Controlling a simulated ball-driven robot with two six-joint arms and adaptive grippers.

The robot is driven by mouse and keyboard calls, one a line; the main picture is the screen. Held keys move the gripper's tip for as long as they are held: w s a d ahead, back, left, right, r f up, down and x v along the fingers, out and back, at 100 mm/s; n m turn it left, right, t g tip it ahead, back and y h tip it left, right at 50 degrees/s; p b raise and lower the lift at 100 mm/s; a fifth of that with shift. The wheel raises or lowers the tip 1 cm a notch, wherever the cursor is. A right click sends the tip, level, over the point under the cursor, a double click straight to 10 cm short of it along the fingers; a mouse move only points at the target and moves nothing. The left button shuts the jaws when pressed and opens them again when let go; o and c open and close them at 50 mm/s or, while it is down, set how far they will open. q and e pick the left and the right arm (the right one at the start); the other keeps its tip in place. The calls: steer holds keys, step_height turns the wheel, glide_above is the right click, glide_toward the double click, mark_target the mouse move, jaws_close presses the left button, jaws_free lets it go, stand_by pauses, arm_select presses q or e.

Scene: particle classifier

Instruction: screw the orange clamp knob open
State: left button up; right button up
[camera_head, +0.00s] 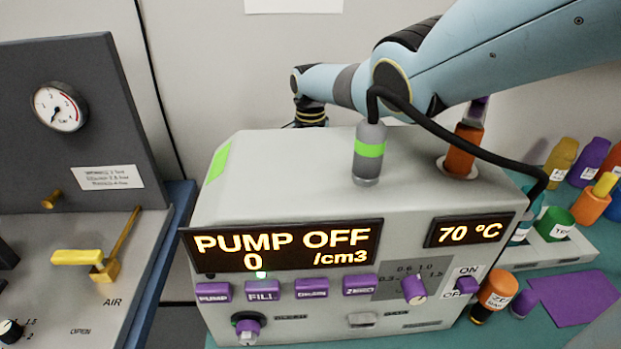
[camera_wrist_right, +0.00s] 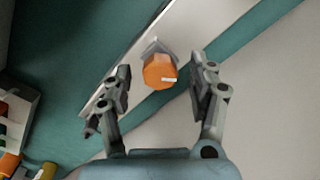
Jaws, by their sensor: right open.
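The orange clamp knob (camera_wrist_right: 159,72) shows in the right wrist view, with a short white mark on its face. It sits on a grey bracket (camera_wrist_right: 155,46) at a long pale strip. My right gripper (camera_wrist_right: 161,70) is open, with one finger on each side of the knob in the picture. Gaps show between the fingers and the knob, and I cannot tell how far the knob is in depth. In the head view my right arm reaches over the grey machine (camera_head: 290,165); its fingers and the knob are hidden behind it. My left gripper is not in view.
A bottle with a green band (camera_head: 369,150) and an orange cylinder (camera_head: 462,150) stand in the machine's top, near a black hose (camera_head: 470,148). A gauge panel (camera_head: 75,110) is on the left. Several coloured bottles (camera_head: 590,200) stand at right.

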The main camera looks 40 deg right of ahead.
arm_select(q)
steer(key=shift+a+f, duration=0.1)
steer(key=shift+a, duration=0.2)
arm_select(e)
steer(key=shift+c, duration=0.5)
steer(key=shift+f, duration=0.1)
steer(key=c, duration=1)
steer(key=shift+c, duration=0.2)
